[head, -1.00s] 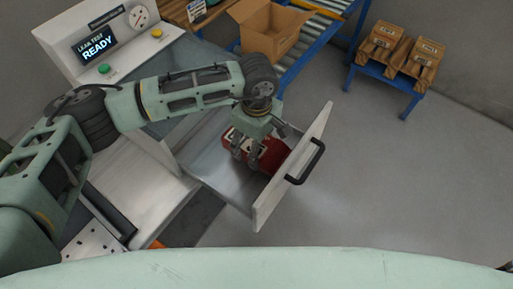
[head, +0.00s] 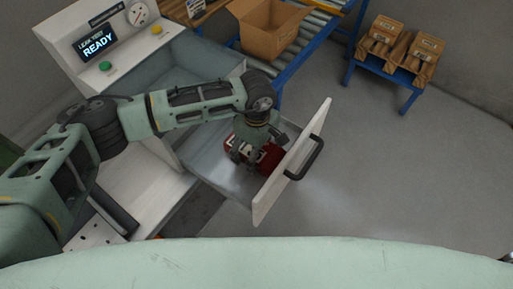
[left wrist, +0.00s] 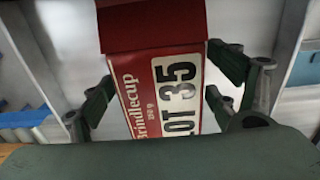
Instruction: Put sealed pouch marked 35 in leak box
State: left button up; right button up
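The red pouch (head: 268,153) with a white label lies in the leak box's open metal drawer (head: 222,182), near its front panel. In the left wrist view the pouch (left wrist: 180,98) shows "LOT 35" and "Brindlecup". My left gripper (head: 247,158) is down in the drawer over the pouch. In the left wrist view its fingers (left wrist: 160,92) stand spread on either side of the pouch, with a gap at the left finger, so it looks open. The leak box's screen (head: 97,45) reads "LEAK TEST READY". My right gripper is not in view.
The drawer's front panel (head: 293,165) has a black handle (head: 305,160). Brown pouches (head: 384,38) sit on a blue stand at the back right. The floor to the right is clear.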

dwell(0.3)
pick_arm(q)
jog(key=shift+r, duration=0.2)
notch_tip(320, 180, up, 12)
jog(key=b, duration=0.4)
jog(key=shift+f, duration=0.1)
dwell(0.7)
